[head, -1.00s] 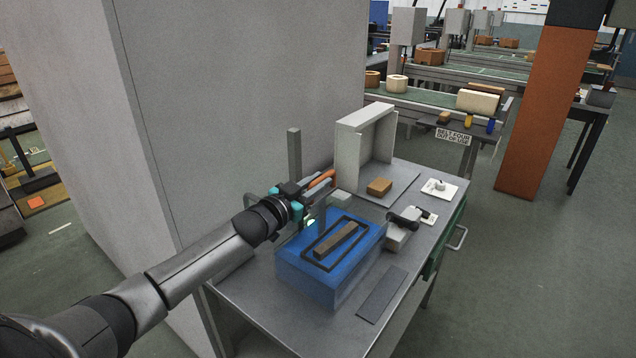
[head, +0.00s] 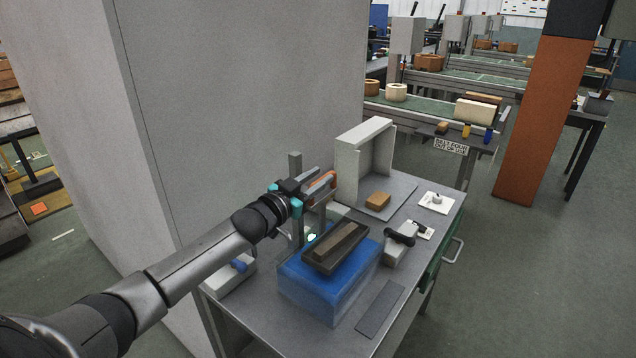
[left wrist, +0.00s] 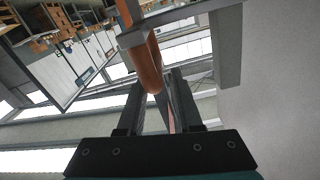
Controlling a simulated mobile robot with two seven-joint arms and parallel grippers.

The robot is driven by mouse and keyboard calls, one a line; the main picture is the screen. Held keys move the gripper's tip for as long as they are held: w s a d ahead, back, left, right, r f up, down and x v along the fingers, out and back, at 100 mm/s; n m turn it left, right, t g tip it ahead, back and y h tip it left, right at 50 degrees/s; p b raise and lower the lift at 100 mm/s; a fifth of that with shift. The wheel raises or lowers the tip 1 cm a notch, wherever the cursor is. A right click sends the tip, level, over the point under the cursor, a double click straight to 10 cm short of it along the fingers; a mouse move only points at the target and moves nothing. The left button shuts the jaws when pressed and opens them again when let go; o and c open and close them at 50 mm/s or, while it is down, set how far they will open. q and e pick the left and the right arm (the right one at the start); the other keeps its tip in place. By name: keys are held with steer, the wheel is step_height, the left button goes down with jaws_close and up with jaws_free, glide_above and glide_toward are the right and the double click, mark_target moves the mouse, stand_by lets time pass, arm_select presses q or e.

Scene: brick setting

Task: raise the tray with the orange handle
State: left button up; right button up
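The dark tray (head: 322,262) holds a long brown bar (head: 342,238) and sits at the top of the blue bath (head: 312,292), its rim and side showing above the blue. The orange handle (head: 322,181) is up and behind the tray, next to the grey post. My left gripper (head: 318,186) is at this handle. In the left wrist view the orange handle (left wrist: 150,68) runs between the two fingers, which appear closed on it. Fingertip contact is partly hidden. My right gripper is in neither view.
A pale open-fronted housing (head: 347,165) stands behind on the bench (head: 405,228), with an orange-brown block (head: 378,200) before it. A grey device (head: 400,245) is right of the bath. A pale box with a blue knob (head: 239,267) is at left. A large grey wall (head: 240,90) stands close behind my arm.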

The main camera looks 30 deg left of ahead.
arm_select(q)
steer(key=shift+o, duration=1)
steer(key=shift+f, duration=0.35)
steer(key=shift+s+d, duration=0.1)
steer(key=shift+s+f, duration=0.1)
steer(key=shift+s, duration=0.4)
steer(key=s+a+p, duration=0.1)
steer(key=s, duration=1.3)
steer(key=shift+a, duration=0.15)
